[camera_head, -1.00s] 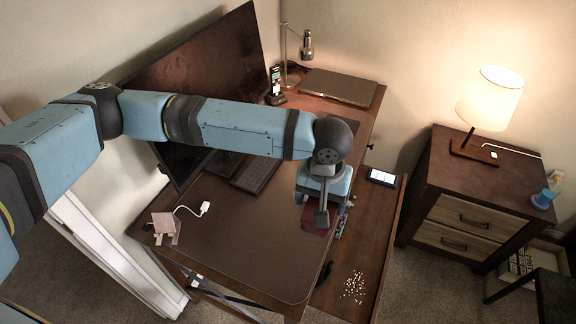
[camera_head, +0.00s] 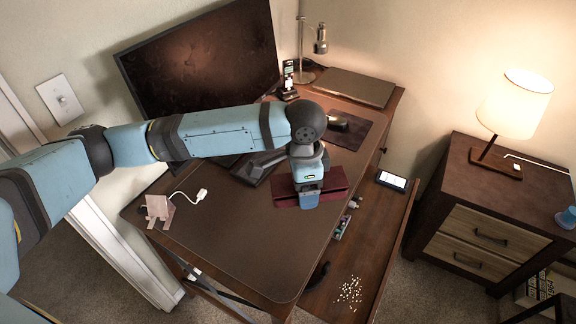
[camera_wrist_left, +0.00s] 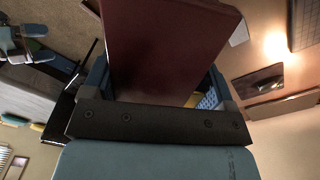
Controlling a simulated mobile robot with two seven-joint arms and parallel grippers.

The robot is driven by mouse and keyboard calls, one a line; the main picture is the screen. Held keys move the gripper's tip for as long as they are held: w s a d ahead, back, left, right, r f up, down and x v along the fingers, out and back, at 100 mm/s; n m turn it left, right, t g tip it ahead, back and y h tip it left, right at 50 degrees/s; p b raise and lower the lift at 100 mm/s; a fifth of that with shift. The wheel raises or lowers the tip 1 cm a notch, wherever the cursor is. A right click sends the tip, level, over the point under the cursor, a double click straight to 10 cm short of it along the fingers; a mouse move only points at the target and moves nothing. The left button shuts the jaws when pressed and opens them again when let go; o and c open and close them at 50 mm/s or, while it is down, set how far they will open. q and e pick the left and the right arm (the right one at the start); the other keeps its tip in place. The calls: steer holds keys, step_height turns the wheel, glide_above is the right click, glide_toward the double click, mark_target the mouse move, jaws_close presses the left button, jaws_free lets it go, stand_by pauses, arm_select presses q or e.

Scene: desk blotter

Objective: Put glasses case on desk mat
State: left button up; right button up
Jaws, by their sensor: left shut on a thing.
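The glasses case (camera_head: 338,182) is a long dark red box. My left gripper (camera_head: 308,200) is shut on it near its middle, seen from above. The case also fills the upper middle of the left wrist view (camera_wrist_left: 165,45), between the fingers of my left gripper (camera_wrist_left: 155,90). The desk mat (camera_head: 240,245) is the large brown sheet covering much of the desk. The case appears over the mat's right part; I cannot tell whether it touches the mat. My right gripper is not in view.
A keyboard (camera_head: 252,168) lies behind the gripper, partly hidden by my arm. A mouse (camera_head: 338,122) rests on a dark pad (camera_head: 365,132). A pink stand (camera_head: 157,208) with a white cable is at the left. The mat's front is clear.

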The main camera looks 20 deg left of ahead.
arm_select(q)
steer(key=w+a+f+m+b, duration=0.1)
steer(key=a+f+m+b, duration=0.55)
steer(key=a+m, duration=0.55)
steer(key=b, duration=0.2)
glide_above(264, 233)
step_height(264, 233, down, 15)
steer(key=shift+d, duration=0.1)
step_height(264, 233, down, 4)
steer(key=shift+f, duration=0.5)
steer(key=shift+f, duration=0.1)
steer(key=o, duration=0.9)
steer(key=shift+c, duration=0.2)
